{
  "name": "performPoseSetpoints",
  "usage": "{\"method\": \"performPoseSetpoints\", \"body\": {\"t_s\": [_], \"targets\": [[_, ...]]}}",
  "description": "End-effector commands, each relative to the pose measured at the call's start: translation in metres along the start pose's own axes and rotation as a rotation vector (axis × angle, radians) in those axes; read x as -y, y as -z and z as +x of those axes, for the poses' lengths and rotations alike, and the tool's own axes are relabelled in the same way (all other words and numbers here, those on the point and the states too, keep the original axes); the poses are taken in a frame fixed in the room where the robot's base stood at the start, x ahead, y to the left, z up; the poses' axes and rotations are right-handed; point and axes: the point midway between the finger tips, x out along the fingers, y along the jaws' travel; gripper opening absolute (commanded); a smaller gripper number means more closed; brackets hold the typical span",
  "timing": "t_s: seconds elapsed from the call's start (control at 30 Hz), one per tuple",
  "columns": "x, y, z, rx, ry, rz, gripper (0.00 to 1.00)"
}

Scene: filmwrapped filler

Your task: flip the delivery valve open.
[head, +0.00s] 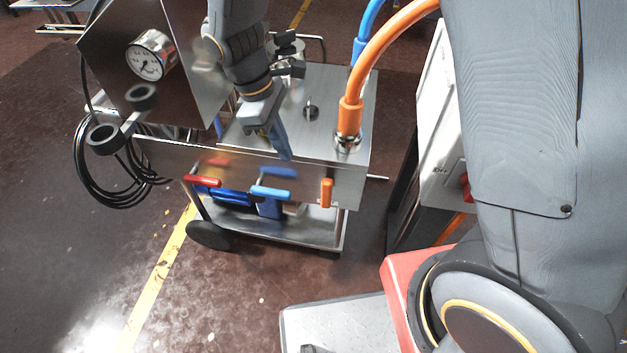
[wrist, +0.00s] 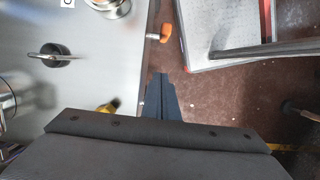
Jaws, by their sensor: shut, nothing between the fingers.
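A steel cart (head: 350,165) carries three valve handles along its front edge. The red handle (head: 202,181) and the blue handle (head: 271,193) lie level across the picture. The orange handle (head: 327,193) points up and down, below the orange hose's fitting. No label shows which one is the delivery valve. My gripper (head: 286,155) points down by the cart's front edge, above the blue handle and left of the orange one. Its fingers are shut and empty. In the wrist view the fingertips (wrist: 160,77) lie beside the cart edge, and the orange handle (wrist: 165,33) is ahead of them.
An orange hose (head: 392,35) and a blue hose (head: 367,25) rise from the cart top, which also bears a black knob (head: 310,110). A pressure gauge (head: 149,57) sits on a steel panel at left. A white cabinet (head: 437,130) stands right of the cart.

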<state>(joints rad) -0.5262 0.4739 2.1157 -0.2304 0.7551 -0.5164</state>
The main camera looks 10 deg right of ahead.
Motion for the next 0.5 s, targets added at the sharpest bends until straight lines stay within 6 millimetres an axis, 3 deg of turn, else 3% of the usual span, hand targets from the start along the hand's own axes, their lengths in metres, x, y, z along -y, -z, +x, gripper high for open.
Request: {"method": "performPoseSetpoints", "body": {"t_s": [0.27, 0.5], "targets": [[0.0, -0.001, 0.008, 0.001, 0.002, 0.003, 0.0], [0.0, -0.002, 0.048, 0.003, 0.004, 0.004, 0.0]]}}
